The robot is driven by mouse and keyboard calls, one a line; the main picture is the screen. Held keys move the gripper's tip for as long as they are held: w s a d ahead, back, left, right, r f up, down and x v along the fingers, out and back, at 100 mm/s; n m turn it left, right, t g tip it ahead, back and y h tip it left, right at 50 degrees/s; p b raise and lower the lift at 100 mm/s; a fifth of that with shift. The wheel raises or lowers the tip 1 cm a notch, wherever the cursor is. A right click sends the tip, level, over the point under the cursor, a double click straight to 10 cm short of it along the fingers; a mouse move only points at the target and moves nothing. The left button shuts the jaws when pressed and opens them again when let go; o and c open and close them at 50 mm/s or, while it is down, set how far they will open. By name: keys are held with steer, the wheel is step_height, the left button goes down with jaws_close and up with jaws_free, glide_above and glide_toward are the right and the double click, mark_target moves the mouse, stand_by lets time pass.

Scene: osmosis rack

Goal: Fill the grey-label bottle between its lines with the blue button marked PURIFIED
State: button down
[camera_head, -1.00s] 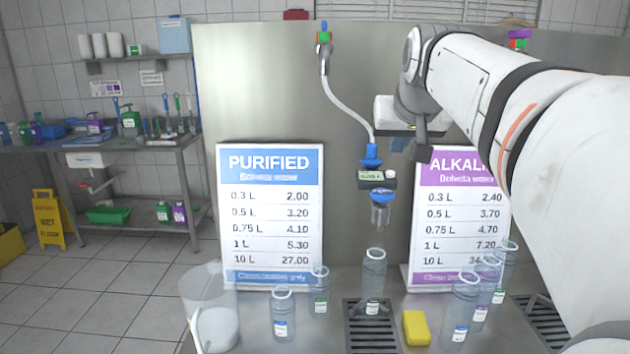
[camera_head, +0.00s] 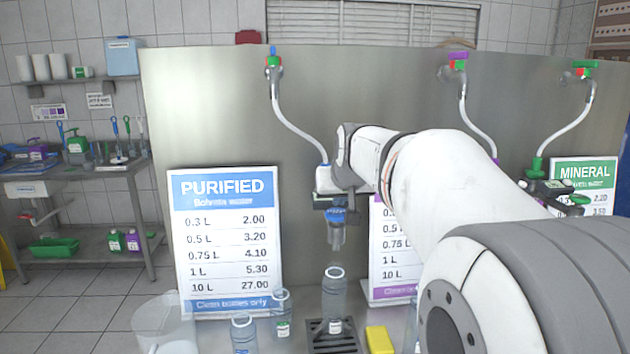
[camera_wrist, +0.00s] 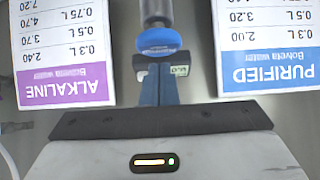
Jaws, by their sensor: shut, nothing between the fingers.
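A clear, empty-looking bottle (camera_head: 334,295) stands upright on the drain grate (camera_head: 332,338) under the PURIFIED nozzle. Its label is small and looks pale; I cannot read it. No water stream shows. My gripper (camera_wrist: 158,78) is shut and empty at the dispenser head, and its fingers point toward the blue collar (camera_wrist: 158,41). In the head view, my wrist hides the dispenser's front.
A PURIFIED price board (camera_head: 226,240) stands left. A clear bucket (camera_head: 163,325) is further left. A yellow sponge (camera_head: 379,340) lies right of the grate.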

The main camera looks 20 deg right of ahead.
steer(key=shift+f, duration=0.75)
steer(key=shift+f, duration=0.1)
